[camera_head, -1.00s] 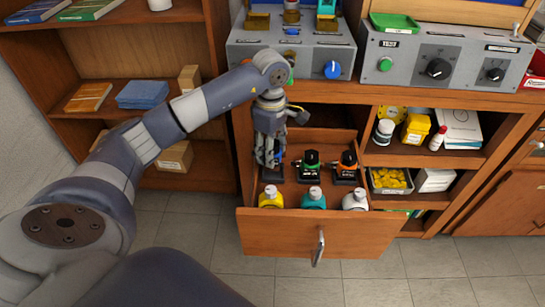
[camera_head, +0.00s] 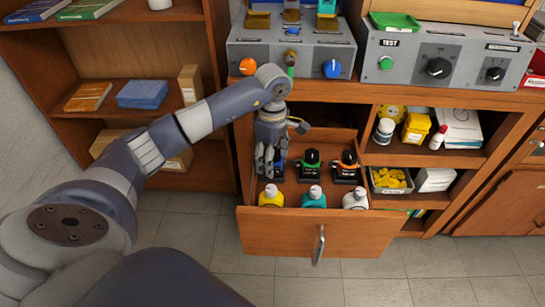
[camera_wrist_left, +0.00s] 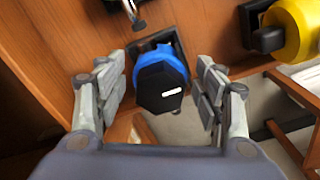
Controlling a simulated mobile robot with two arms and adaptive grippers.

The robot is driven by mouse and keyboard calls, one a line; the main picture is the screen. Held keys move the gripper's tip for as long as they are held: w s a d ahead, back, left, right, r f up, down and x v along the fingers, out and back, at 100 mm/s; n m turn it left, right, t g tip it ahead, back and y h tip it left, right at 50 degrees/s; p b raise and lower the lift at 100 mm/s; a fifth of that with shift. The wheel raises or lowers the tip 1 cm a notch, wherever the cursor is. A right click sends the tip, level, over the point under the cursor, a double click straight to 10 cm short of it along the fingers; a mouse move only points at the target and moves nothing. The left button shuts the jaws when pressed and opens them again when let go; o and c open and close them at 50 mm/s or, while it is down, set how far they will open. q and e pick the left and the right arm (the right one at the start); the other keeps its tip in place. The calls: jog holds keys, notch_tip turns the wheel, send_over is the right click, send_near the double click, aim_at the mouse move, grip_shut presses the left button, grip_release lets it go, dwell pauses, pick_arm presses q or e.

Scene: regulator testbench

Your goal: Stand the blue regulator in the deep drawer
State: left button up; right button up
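The blue regulator (camera_wrist_left: 162,78), with a black octagonal top, stands in the deep drawer (camera_head: 290,235). It is between the fingers of my left gripper (camera_wrist_left: 160,92), at the drawer's left. The fingers are spread, with a gap on each side of it. In the head view, the regulator (camera_head: 278,165) is partly hidden by my left gripper (camera_head: 268,162). A green regulator (camera_head: 311,163) and an orange regulator (camera_head: 347,165) stand to its right in the drawer. My right gripper is not in view.
A yellow bottle (camera_head: 271,197), a teal bottle (camera_head: 314,198) and a white bottle (camera_head: 355,199) stand along the drawer front. The testbench panel (camera_head: 290,50) is above the drawer. Shelves with boxes and jars (camera_head: 384,131) are to the right.

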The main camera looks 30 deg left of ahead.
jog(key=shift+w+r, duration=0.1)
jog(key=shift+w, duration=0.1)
pick_arm(q)
jog(key=shift+r, duration=0.1)
notch_tip(320, 180, up, 11)
jog(key=shift+f+p, duration=0.1)
jog(key=shift+p, duration=0.4)
jog(key=shift+r, duration=0.6)
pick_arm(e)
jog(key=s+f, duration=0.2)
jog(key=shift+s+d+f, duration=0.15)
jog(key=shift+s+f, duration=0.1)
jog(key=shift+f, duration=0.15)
